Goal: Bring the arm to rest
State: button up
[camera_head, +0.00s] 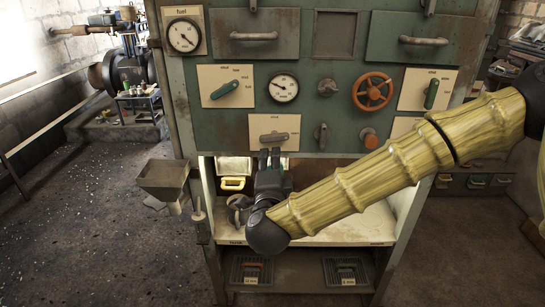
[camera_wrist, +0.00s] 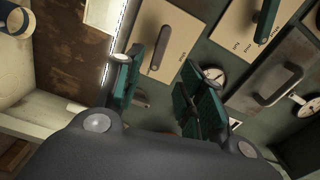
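My yellow, bamboo-patterned arm reaches in from the right in the head view, across the lower front of a green control cabinet (camera_head: 240,133). My gripper (camera_head: 270,157) points up, in front of the cabinet's lower edge. In the wrist view my gripper (camera_wrist: 165,75) has its two green fingers apart, with nothing between them. Behind the fingers a cream plate with a grey lever (camera_wrist: 160,48) is visible; whether the fingers touch it cannot be told.
Below is an open shelf (camera_head: 345,232) with bins (camera_head: 251,271) underneath. A metal hopper (camera_head: 163,176) sticks out left. Floor at left is mostly clear; an engine (camera_head: 125,65) stands behind.

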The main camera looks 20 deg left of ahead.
jog(key=shift+s+d, duration=0.1)
jog(key=shift+s, duration=0.15)
jog(key=s+d+f+n+g, duration=0.3)
jog(key=s+d+f, duration=0.15)
jog(key=f, duration=0.65)
jog(key=s+d+f+n+g, duration=0.25)
jog(key=d+f, duration=0.25)
jog(key=f, duration=0.6)
jog(key=s+d+f+n+g, duration=0.3)
jog(key=s+d+f, duration=0.15)
jog(key=f, duration=0.65)
jog(key=s+d+f+n+g+h, duration=0.1)
jog(key=s+d+f+g, duration=0.2)
jog(key=s+d+f, duration=0.2)
jog(key=s+d+f+n+g+h+p, duration=0.1)
jog(key=s+d+f, duration=0.4)
jog(key=s+d, duration=0.6)
jog(key=s+d+f+n+g+h, duration=0.2)
jog(key=s+d, duration=0.6)
jog(key=d, duration=0.4)
notch_tip(320, 180, down, 3)
jog(key=g+h, duration=0.1)
jog(key=g, duration=0.2)
jog(key=shift+s+d+p, duration=0.2)
jog(key=shift+s+p, duration=0.05)
jog(key=shift+p, duration=0.05)
jog(key=shift+r, duration=0.2)
